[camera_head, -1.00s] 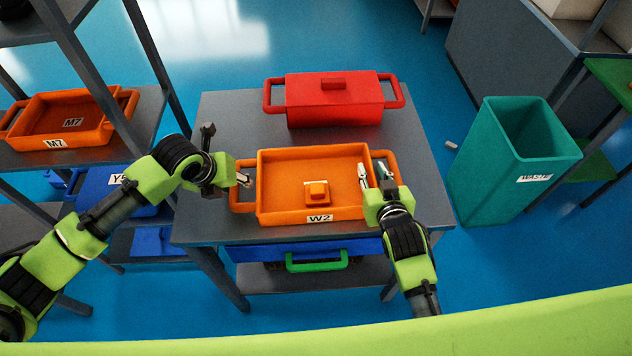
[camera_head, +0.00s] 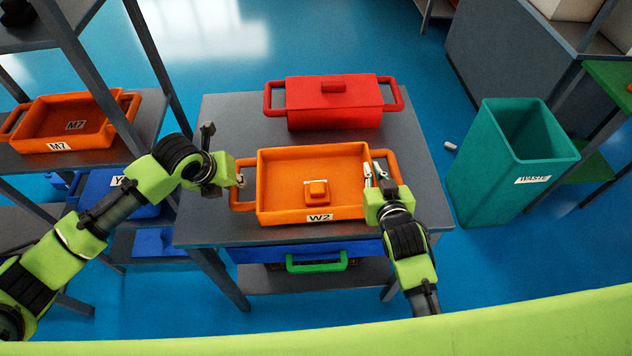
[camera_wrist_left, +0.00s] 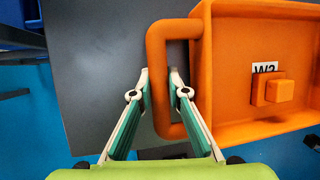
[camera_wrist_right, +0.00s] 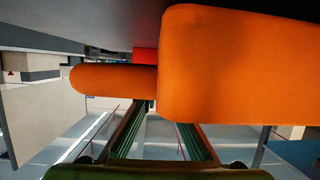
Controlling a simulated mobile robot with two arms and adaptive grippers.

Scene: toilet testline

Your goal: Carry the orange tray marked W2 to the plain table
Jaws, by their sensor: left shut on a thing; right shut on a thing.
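The orange tray marked W2 (camera_head: 285,212) sits on the grey table (camera_head: 225,115), with a small orange block (camera_head: 317,191) inside it. My left gripper (camera_head: 239,181) is shut on the tray's left handle; the left wrist view shows its fingers (camera_wrist_left: 160,88) on either side of the handle bar (camera_wrist_left: 160,45). My right gripper (camera_head: 374,172) is shut on the tray's right handle (camera_head: 392,165). In the right wrist view the orange handle (camera_wrist_right: 110,80) and tray wall (camera_wrist_right: 240,65) hide the fingertips. I cannot tell which table is the plain one.
A red lidded box (camera_head: 335,105) stands behind the tray on the same table. A teal waste bin (camera_head: 490,185) is on the floor to the right. A shelf with an orange M7 tray (camera_head: 30,142) and blue trays is at the left. Blue floor lies open behind.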

